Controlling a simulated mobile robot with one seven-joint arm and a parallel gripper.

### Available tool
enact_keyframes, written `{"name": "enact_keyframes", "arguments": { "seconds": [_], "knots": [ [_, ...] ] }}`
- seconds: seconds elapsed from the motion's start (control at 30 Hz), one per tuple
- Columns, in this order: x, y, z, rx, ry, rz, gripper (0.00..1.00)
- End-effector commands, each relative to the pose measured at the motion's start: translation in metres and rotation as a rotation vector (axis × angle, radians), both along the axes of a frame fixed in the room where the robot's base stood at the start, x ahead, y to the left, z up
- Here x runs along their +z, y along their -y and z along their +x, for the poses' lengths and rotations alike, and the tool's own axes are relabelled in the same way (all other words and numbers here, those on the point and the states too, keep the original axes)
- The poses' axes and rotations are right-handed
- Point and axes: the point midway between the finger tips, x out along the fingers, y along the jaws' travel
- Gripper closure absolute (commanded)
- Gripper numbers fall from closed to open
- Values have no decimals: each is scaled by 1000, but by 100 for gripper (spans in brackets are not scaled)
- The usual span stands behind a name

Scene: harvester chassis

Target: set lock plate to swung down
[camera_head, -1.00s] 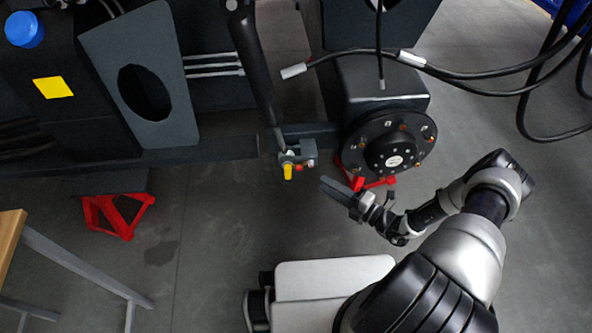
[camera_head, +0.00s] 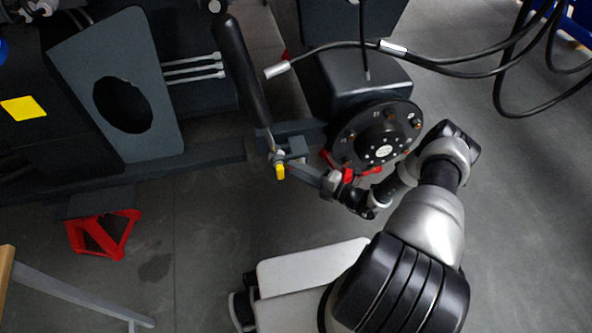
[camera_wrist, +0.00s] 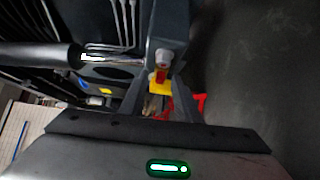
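A small yellow piece (camera_head: 280,172), which may be the lock plate, sits at a grey bracket (camera_head: 297,146) at the lower end of a black cylinder (camera_head: 243,70). In the wrist view the yellow piece (camera_wrist: 160,87) shows just below a red part (camera_wrist: 161,76) on the bracket (camera_wrist: 168,58). My gripper (camera_head: 305,172) points left, its tip close to the right of the yellow piece. I cannot tell whether they touch. The fingers are seen edge-on in the head view, and their gap is hidden. The wrist view shows the gripper's body with a green light across the bottom.
A round black hub (camera_head: 378,140) stands right of the bracket, close above my forearm. A hose with a metal end (camera_head: 277,69) hangs near the cylinder. Red stands (camera_head: 103,235) are under the chassis beam (camera_head: 190,163).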

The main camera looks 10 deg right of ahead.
Motion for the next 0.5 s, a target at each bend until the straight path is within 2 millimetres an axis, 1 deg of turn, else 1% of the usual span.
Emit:
{"name": "enact_keyframes", "arguments": {
  "seconds": [0.1,0.13,0.2,0.3,0.5],
  "knots": [
    [0,0,0,0,0,0,70],
    [0,0,0,0,0,0,74],
    [0,0,0,0,0,0,86],
    [0,0,0,0,0,0,100],
    [1,0,0,0,0,-7,100]
  ]
}}
